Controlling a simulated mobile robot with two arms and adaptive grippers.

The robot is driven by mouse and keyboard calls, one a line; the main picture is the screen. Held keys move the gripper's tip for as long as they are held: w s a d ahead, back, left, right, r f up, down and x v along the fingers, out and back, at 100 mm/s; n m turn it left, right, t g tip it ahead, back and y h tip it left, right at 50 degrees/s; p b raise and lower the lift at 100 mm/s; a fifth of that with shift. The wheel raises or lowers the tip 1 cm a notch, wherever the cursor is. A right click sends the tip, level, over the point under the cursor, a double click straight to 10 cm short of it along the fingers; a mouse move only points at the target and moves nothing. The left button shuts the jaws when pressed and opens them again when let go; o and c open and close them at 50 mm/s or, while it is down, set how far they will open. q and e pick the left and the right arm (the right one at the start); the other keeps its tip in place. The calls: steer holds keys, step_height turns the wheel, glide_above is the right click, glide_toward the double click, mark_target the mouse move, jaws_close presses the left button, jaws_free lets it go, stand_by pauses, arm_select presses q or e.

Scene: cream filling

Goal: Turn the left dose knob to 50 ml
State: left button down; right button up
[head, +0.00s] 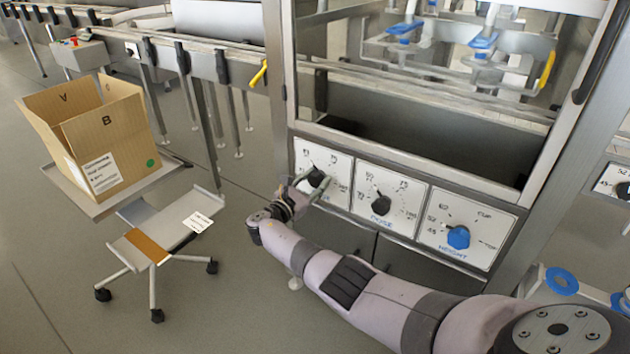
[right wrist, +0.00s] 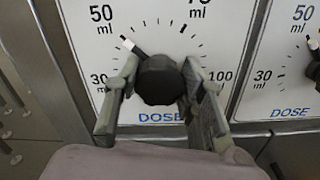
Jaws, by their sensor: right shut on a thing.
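The left dose knob (head: 316,177) is black and sits on the leftmost white dial panel (head: 341,166) of the machine. In the right wrist view the knob (right wrist: 158,80) has a white-tipped pointer aimed up and left, toward the 50 ml label (right wrist: 102,19). The pointer tip lies close to the scale marks there. My right gripper (head: 308,186) is at this knob. Its two fingers stand on either side of the knob and are shut on it, as the right wrist view shows. My left gripper is out of view.
A second black dose knob (head: 380,205) and a blue height knob (head: 458,238) sit on panels to the right. An open cardboard box (head: 100,135) stands on a wheeled stand at the left. Grey floor (head: 50,240) lies open at the lower left.

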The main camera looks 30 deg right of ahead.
steer(key=shift+a+f, duration=0.1)
steer(key=shift+f, duration=0.05)
steer(key=o, duration=0.9)
steer(key=shift+o, duration=1.4)
steer(key=v, duration=1.2)
steer(key=shift+f, duration=0.1)
